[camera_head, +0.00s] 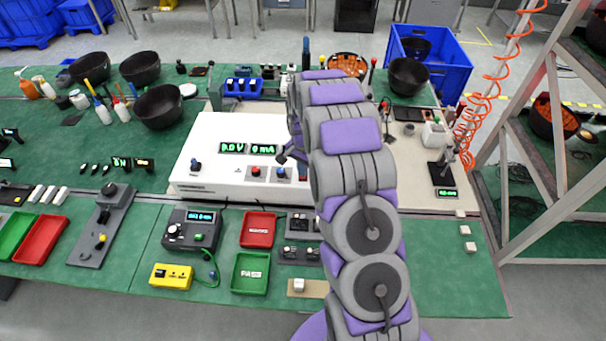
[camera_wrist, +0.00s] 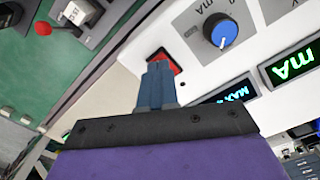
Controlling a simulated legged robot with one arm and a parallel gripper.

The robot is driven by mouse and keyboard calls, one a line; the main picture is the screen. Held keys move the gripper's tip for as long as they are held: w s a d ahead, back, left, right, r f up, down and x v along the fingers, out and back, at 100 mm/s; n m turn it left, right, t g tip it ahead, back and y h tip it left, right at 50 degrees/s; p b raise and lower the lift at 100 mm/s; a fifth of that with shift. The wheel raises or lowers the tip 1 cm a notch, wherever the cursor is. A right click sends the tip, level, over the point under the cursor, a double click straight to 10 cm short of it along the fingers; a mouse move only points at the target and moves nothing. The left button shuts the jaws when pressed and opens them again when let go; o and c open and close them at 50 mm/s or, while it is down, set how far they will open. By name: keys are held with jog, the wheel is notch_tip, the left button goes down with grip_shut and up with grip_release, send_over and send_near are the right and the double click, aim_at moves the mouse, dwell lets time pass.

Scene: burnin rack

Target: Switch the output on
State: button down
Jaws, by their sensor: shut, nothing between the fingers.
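The white power supply (camera_head: 225,150) stands on the green bench. Its green displays read about 0.0 V (camera_head: 232,148) and 0 mA (camera_head: 264,149). In the wrist view, a red square switch (camera_wrist: 174,62) sits on the white panel beside a blue knob (camera_wrist: 221,32). My gripper (camera_wrist: 159,66) is shut and empty. Its fingertips are in front of the red switch and cover part of it; I cannot tell whether they touch it. In the head view my arm hides much of the panel's right side.
A red tray (camera_head: 258,230) and a green tray (camera_head: 250,273) lie in front of the power supply. A dark meter (camera_head: 192,229) and a yellow box (camera_head: 171,275) are to their left. Black bowls (camera_head: 159,106) stand at the back left. A blue crate (camera_head: 452,72) is behind.

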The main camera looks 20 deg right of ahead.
jog(key=shift+f, duration=0.75)
dwell(0.4)
jog(key=shift+r, duration=0.15)
jog(key=shift+r+p, duration=0.45)
jog(key=shift+r, duration=1.35)
jog(key=shift+r+p, duration=0.35)
jog(key=shift+r, duration=1.2)
jog(key=s+a+r+n+b, duration=0.1)
jog(key=s+a+r+n, duration=0.2)
jog(key=s, duration=0.4)
jog(key=s+a+r+n+b, duration=0.1)
jog(key=s+a+r, duration=0.2)
jog(key=s+r, duration=0.3)
jog(key=s+a+r+n+b, duration=0.1)
jog(key=s+a+r+n, duration=0.2)
jog(key=s, duration=0.4)
jog(key=s+a+r+n+g+b, duration=0.1)
jog(key=s+n, duration=0.1)
jog(key=s, duration=0.9)
jog(key=s+a+r+n+b, duration=0.1)
jog(key=s+a+n, duration=0.1)
jog(key=s, duration=0.9)
jog(key=shift+s+g, duration=0.35)
jog(key=shift+g, duration=0.05)
